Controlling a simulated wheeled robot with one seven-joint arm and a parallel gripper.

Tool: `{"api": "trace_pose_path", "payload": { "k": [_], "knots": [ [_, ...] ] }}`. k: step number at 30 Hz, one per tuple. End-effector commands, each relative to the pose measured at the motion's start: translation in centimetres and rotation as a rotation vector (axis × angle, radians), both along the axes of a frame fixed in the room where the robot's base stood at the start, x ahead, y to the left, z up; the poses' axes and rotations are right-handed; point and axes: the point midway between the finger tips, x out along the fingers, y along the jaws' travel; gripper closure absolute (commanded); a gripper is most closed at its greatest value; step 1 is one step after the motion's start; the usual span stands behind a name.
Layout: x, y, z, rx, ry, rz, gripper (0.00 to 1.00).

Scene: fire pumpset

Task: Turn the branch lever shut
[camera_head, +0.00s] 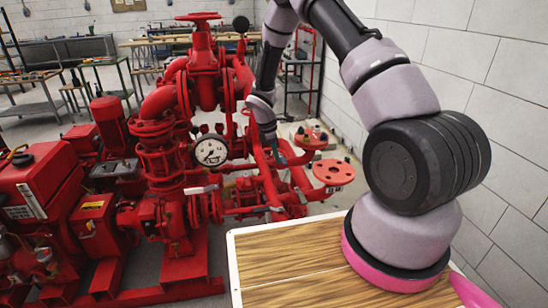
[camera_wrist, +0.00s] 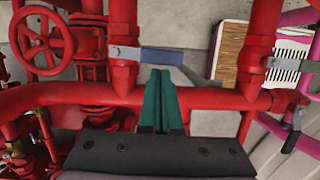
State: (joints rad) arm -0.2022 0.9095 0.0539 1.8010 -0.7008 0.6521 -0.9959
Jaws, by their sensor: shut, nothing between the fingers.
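The branch lever appears in the wrist view as a flat grey bar with a blue handle (camera_wrist: 175,56), attached to a vertical red pipe on the left. It lies across the picture, pointing right. My gripper (camera_wrist: 160,72) has its two green fingers together with nothing between them. The fingertips are just below the blue handle in the picture; I cannot tell whether they touch it. In the head view my gripper (camera_head: 279,157) reaches down among the red pipes right of the gauge, and the blue handle is not clearly visible there.
A red handwheel (camera_wrist: 43,40) is at the upper left of the wrist view. A horizontal red pipe (camera_wrist: 215,98) runs behind my fingers. In the head view a pressure gauge (camera_head: 211,151) and red flange (camera_head: 333,172) stand nearby.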

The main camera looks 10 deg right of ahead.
Motion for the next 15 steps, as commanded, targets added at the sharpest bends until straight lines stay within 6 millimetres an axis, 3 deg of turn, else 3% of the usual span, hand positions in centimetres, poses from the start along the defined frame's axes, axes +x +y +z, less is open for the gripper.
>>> {"api": "trace_pose_path", "payload": {
  "k": [3,15],
  "knots": [
    [-0.23,-1.14,0.05,-0.001,0.001,0.061,1.00],
    [-0.22,-0.83,0.06,-0.003,0.000,0.062,1.00]
  ]
}}
